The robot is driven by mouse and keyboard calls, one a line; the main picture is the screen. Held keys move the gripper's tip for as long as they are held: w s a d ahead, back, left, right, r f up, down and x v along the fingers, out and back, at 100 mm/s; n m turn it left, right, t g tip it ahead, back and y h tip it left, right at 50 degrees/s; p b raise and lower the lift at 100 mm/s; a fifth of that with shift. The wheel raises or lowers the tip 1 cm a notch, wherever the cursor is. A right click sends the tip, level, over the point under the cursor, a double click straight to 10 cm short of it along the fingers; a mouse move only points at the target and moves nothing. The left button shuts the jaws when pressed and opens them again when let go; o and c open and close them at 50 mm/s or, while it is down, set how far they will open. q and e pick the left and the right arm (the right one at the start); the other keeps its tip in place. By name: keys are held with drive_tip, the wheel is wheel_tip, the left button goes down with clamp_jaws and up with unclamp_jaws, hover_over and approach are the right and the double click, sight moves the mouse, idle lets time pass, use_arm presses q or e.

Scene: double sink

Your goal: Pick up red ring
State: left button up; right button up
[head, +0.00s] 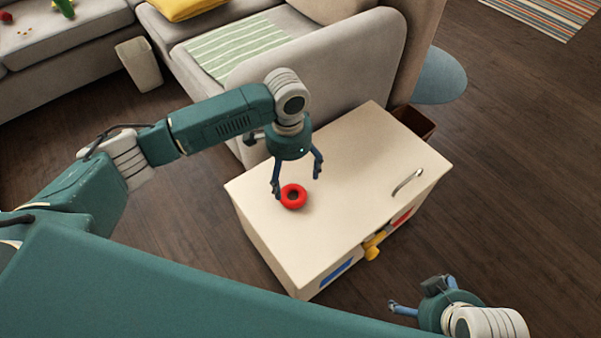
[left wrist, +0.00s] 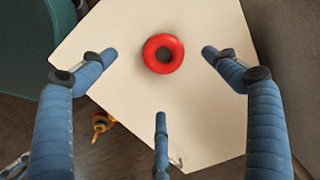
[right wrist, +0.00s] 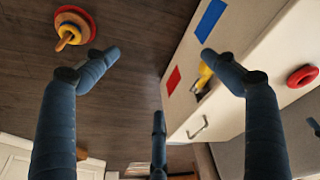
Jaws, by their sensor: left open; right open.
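The red ring (head: 300,204) lies flat on the cream top of a low cabinet (head: 340,160). My left gripper (head: 296,184) is open and points down above it. In the left wrist view the ring (left wrist: 149,54) shows between the two spread fingertips, with a third finger below; nothing is held. In the head view one finger is close to the ring's left edge; I cannot tell if it touches. My right gripper (head: 416,294) is open and empty, low beside the cabinet's front right. The ring also shows at the right edge of the right wrist view (right wrist: 293,80).
The cabinet has a metal handle (head: 408,180) and a front side with blue, red and yellow parts (head: 373,250). A sofa (head: 320,60) stands close behind. A red, orange and yellow toy (right wrist: 75,28) is on the dark wood floor. The cabinet top is otherwise clear.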

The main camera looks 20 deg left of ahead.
use_arm(q)
drive_tip(key=b, duration=0.2)
hover_over(293, 198)
drive_tip(key=f, duration=0.4)
drive_tip(key=shift+s+f, duration=0.25)
drive_tip(key=shift+f, duration=0.45)
wheel_tip(293, 198, down, 2)
drive_tip(key=shift+w+f+b, duration=0.15)
drive_tip(key=shift+f+b, duration=0.05)
drive_tip(key=shift+b, duration=0.35)
wheel_tip(293, 198, down, 3)
drive_tip(key=shift+r+b, duration=0.15)
drive_tip(key=shift+b, duration=0.4)
use_arm(e)
drive_tip(key=w+a+r+t, duration=0.2)
drive_tip(key=w+t, duration=0.1)
drive_tip(key=w, duration=0.3)
drive_tip(key=w+a+r+t+y, duration=0.1)
drive_tip(key=w+a+r+t, duration=0.1)
drive_tip(key=w, duration=0.5)
drive_tip(key=shift+w+r+t+y, duration=0.3)
drive_tip(key=shift+t, duration=0.5)
use_arm(q)
drive_tip(key=shift+c, duration=0.3)
use_arm(e)
drive_tip(key=shift+a, duration=0.1)
use_arm(q)
drive_tip(key=c, duration=1.2)
